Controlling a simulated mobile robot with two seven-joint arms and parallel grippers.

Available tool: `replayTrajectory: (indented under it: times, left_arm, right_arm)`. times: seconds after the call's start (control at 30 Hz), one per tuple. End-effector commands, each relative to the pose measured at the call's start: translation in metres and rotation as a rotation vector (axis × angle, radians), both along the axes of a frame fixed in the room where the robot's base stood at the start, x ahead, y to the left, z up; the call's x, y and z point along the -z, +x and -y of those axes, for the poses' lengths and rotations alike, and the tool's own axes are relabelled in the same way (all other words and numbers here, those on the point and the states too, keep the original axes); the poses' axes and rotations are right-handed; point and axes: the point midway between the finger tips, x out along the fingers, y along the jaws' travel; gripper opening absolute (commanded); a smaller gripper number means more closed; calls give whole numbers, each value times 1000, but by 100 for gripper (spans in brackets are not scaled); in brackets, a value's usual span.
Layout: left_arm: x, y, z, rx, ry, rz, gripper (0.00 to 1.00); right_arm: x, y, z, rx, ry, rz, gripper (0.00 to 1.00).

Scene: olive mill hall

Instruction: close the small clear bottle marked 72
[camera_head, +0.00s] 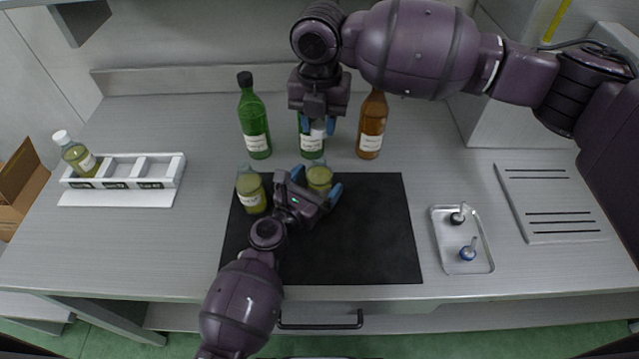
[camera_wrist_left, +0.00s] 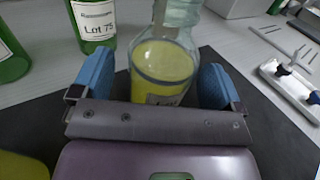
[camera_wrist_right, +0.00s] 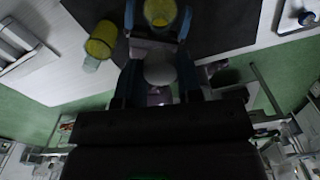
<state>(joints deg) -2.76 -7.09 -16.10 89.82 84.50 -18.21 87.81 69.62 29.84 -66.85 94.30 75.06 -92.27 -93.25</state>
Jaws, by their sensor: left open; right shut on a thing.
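A small clear bottle (camera_head: 319,178) with yellow-green liquid stands on the black mat (camera_head: 370,240). My left gripper (camera_head: 312,192) is open with its blue fingers on both sides of it, as the left wrist view shows for the bottle (camera_wrist_left: 162,72). A label is partly visible; I cannot read its number. My right gripper (camera_head: 318,124) is shut on a white cap (camera_head: 318,133), above and behind the bottle; the cap also shows in the right wrist view (camera_wrist_right: 160,72). A second clear bottle (camera_head: 251,190) stands uncapped to the left.
Two green bottles (camera_head: 254,120) and a brown bottle (camera_head: 373,125) stand behind the mat. A white rack (camera_head: 125,183) at left holds a capped clear bottle (camera_head: 76,155). A tray (camera_head: 445,262) with two small stoppers and a slotted panel (camera_head: 550,205) lie at right. The mat's front is partly clear.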

Motion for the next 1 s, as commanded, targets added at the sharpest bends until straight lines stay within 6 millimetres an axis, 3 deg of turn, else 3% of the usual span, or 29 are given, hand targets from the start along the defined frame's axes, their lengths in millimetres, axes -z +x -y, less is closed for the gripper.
replayTrajectory:
  times: [0.37, 0.83, 1.0]
  left_arm:
    - [0, 3, 2, 0, -1, -1, 92]
    - [0, 3, 2, 0, -1, -1, 22]
    - [0, 3, 2, -1, -1, -1, 20]
  right_arm:
    - [0, 0, 0, 0, 0, 0, 12]
    - [0, 0, 0, 0, 0, 0, 12]
    - [4, 0, 0, 0, -1, -1, 12]
